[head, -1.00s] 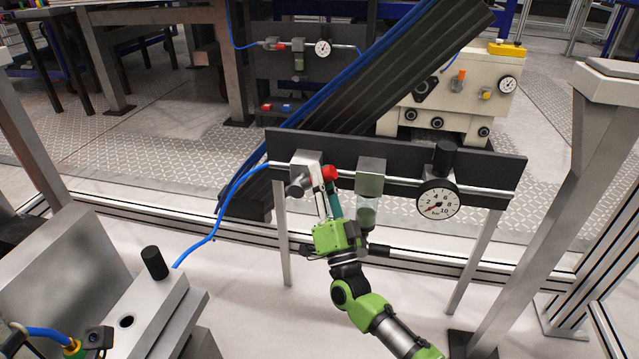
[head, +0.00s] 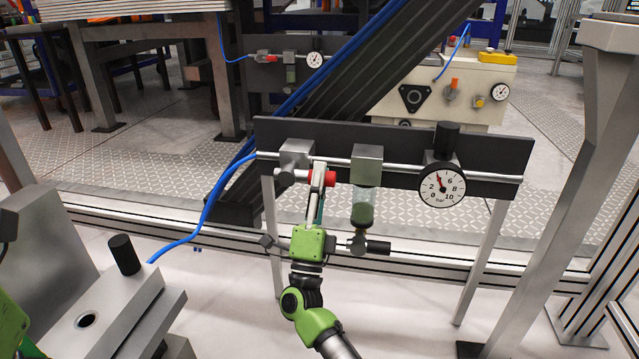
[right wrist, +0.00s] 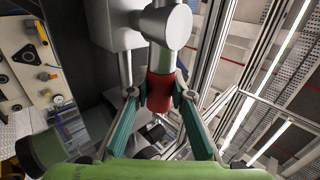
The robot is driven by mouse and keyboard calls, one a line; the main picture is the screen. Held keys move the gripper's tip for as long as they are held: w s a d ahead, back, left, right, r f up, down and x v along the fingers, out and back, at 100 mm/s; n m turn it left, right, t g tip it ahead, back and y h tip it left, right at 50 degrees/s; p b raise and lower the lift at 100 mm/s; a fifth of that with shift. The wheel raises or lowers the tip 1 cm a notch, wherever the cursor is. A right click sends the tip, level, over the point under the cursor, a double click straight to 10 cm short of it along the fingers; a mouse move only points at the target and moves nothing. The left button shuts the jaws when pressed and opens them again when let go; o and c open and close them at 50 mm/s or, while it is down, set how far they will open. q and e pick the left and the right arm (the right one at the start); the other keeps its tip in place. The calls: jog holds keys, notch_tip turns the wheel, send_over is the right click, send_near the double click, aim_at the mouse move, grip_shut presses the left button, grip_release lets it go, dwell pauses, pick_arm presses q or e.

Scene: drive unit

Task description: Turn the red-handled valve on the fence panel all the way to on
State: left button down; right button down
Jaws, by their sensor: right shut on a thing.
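The fence panel (head: 470,143) is a dark board on two legs, with a metal pipe along it. The grey valve body (head: 296,153) sits at its left end. The red valve handle (head: 330,178) shows just right of my right gripper's fingers. My right gripper (head: 318,180) is shut on this handle and partly hides it. In the right wrist view the red handle (right wrist: 160,92) lies between the two green fingertips (right wrist: 155,97). The round pressure gauge (head: 441,185) has its needle pointing up and left, near 4. My left gripper is out of view.
A clear bowl filter (head: 362,205) hangs under a grey block (head: 367,152), close right of my right gripper. A blue hose (head: 205,210) runs to the valve. A grey fixture (head: 100,315) stands at lower left, and a steel post (head: 590,130) at right.

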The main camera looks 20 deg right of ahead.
dwell(0.4)
jog(key=c, duration=1.8)
grip_release()
jog(key=shift+f, duration=0.1)
jog(key=shift+o, duration=0.2)
jog(key=v, duration=1.2)
jog(key=shift+w+a, duration=0.1)
